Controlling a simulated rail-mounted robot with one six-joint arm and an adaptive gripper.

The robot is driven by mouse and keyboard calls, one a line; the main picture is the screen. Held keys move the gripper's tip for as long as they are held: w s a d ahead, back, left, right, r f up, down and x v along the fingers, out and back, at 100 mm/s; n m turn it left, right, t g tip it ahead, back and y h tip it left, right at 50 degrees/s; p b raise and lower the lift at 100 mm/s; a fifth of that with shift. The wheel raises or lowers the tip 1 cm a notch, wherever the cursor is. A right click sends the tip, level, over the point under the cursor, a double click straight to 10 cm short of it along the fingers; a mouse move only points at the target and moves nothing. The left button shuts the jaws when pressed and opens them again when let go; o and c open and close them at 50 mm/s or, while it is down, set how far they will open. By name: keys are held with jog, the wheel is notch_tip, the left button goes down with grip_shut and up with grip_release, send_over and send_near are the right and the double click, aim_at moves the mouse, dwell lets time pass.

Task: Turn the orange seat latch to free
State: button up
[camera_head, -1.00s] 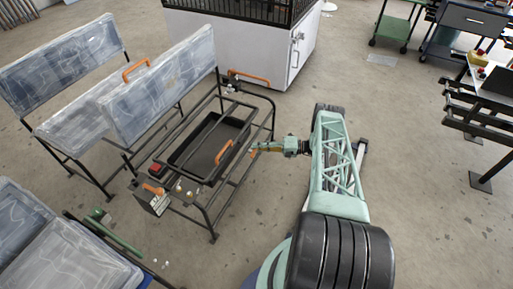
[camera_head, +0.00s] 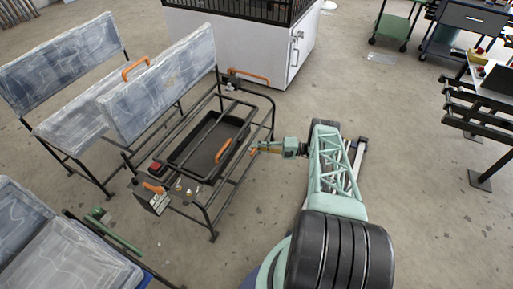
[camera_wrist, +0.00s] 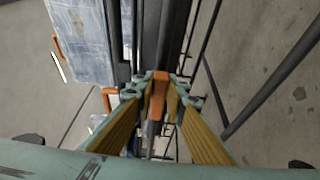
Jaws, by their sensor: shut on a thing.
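The orange latch (camera_wrist: 158,92) stands between my fingertips in the wrist view, against a dark frame bar. My gripper (camera_wrist: 158,100) is shut on it, with a yellow-brown finger on each side. In the head view, my gripper (camera_head: 258,148) reaches in from the right to the side rail of the black seat frame (camera_head: 232,187). The latch is only a small orange spot there, at the fingertips, and its exact angle cannot be told.
A black tray (camera_head: 190,160) with an orange handle (camera_head: 222,150) sits inside the frame. A wrapped seat back (camera_head: 160,95) stands at its left. A red button (camera_head: 155,167) and another orange lever (camera_head: 153,188) are at the near left corner.

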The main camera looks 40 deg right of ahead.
jog(key=o, duration=0.9)
jog(key=shift+v, duration=6)
